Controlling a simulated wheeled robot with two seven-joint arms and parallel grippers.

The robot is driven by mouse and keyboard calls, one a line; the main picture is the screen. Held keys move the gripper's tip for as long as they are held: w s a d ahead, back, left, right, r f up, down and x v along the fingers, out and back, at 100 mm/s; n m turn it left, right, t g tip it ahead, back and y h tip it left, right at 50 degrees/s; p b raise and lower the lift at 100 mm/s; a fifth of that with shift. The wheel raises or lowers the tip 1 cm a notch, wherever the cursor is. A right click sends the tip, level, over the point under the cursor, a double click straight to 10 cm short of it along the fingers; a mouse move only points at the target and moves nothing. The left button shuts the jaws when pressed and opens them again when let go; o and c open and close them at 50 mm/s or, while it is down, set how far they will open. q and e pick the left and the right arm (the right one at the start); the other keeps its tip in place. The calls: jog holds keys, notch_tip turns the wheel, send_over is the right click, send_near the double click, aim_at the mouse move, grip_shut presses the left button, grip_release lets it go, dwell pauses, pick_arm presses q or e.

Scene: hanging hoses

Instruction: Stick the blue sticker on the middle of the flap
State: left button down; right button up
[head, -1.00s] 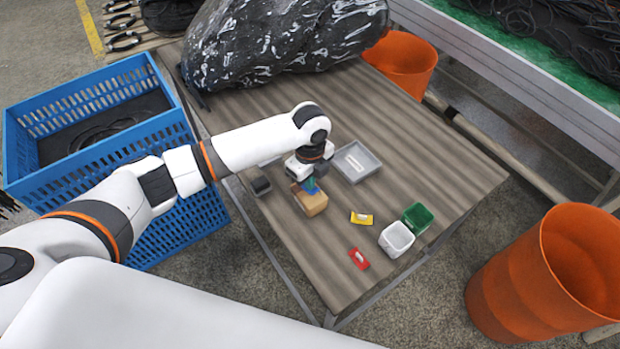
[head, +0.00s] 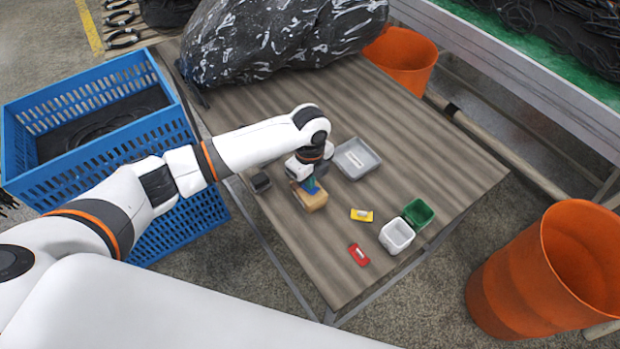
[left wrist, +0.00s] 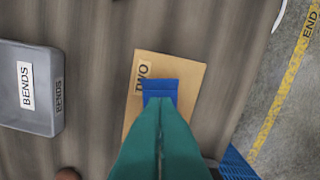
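A small tan cardboard box (head: 314,202) stands on the table, and its top also shows in the left wrist view (left wrist: 183,75) with the word TWO on it. The blue sticker (left wrist: 160,86) is at the tips of my left gripper's green fingers (left wrist: 160,104), over the middle of the box top. The fingers are together on the sticker. Whether the sticker touches the flap I cannot tell. In the head view my left gripper (head: 310,184) points down at the box and hides part of its top. My right gripper is not in view.
A grey tray (head: 372,172) labelled BENDS lies behind the box. A small dark container (head: 261,183) is at its left. A yellow item (head: 362,215), a red item (head: 359,255), a white bin (head: 397,250) and a green bin (head: 418,228) are nearer the right edge.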

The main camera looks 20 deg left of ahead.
pick_arm(q)
jog(key=shift+f, duration=0.3)
dwell(0.5)
jog(key=c, duration=2.1)
grip_release()
jog(key=o, duration=1)
jog(key=shift+c, duration=0.2)
jog(key=shift+r+p, duration=3.55)
jog(key=shift+p, duration=0.25)
